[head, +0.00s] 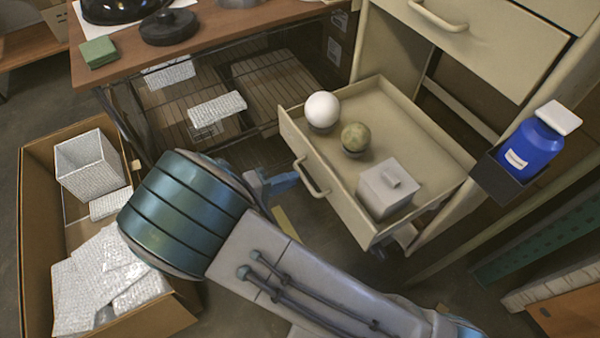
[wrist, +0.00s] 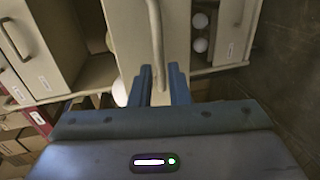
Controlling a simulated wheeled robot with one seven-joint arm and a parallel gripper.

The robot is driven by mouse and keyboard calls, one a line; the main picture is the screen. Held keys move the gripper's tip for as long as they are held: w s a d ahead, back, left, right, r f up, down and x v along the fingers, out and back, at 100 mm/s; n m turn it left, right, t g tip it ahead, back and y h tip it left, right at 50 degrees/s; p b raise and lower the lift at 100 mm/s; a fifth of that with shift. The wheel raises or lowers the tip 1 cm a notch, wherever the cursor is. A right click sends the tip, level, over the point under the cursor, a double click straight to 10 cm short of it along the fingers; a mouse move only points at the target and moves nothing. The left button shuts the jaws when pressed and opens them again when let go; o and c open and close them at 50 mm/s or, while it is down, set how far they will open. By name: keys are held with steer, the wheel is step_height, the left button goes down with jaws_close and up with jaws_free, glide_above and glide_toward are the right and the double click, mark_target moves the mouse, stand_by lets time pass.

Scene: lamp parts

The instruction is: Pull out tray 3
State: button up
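A beige drawer tray (head: 337,209) is pulled out of the cabinet, with a bar handle (head: 311,178) on its front. No number is readable on it. It holds a white ball (head: 322,109), a mottled ball (head: 355,137) and a grey lidded box (head: 388,189). My gripper (head: 291,181) is close in front of the handle. In the wrist view the two blue fingers of my gripper (wrist: 162,70) are apart, and a handle bar (wrist: 157,45) runs up from between their tips. The fingers are not closed on it.
A closed drawer (head: 470,35) is above. A blue bottle (head: 533,147) sits in a side holder at right. A wooden table (head: 190,45) with a wire rack below stands left. A cardboard box (head: 150,320) with wrapped parcels is on the floor at lower left.

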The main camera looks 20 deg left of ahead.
steer(key=p+v, duration=0.1)
steer(key=v, duration=0.8)
steer(key=shift+p, duration=0.4)
steer(key=shift+s, duration=0.1)
steer(key=w+d+r+m+g+y+p, duration=0.1)
steer(key=w+d+r+m+g+p, duration=0.1)
steer(key=w+d+r+g+p, duration=0.4)
steer(key=w+d+r+m+g+p, duration=0.2)
steer(key=d+r+p, duration=0.1)
steer(key=d+r, duration=0.6)
steer(key=w+d+r+m+g+y+p, duration=0.1)
steer(key=w+d+r+g+p, duration=0.4)
steer(key=r, duration=0.4)
steer(key=s+d+r+m+t+y+p, duration=0.1)
steer(key=s+d+r+m+y+p, duration=0.2)
steer(key=d+r+p, duration=0.4)
steer(key=s+d+r+m+t+y+p, duration=0.2)
steer(key=d+r+p, duration=0.6)
steer(key=d+r, duration=0.6)
step_height(320, 180, up, 2)
steer(key=s+m+y, duration=0.1)
steer(key=s+y, duration=0.1)
steer(key=shift+s, duration=0.3)
steer(key=shift+a+r, duration=0.1)
steer(key=shift+a, duration=0.05)
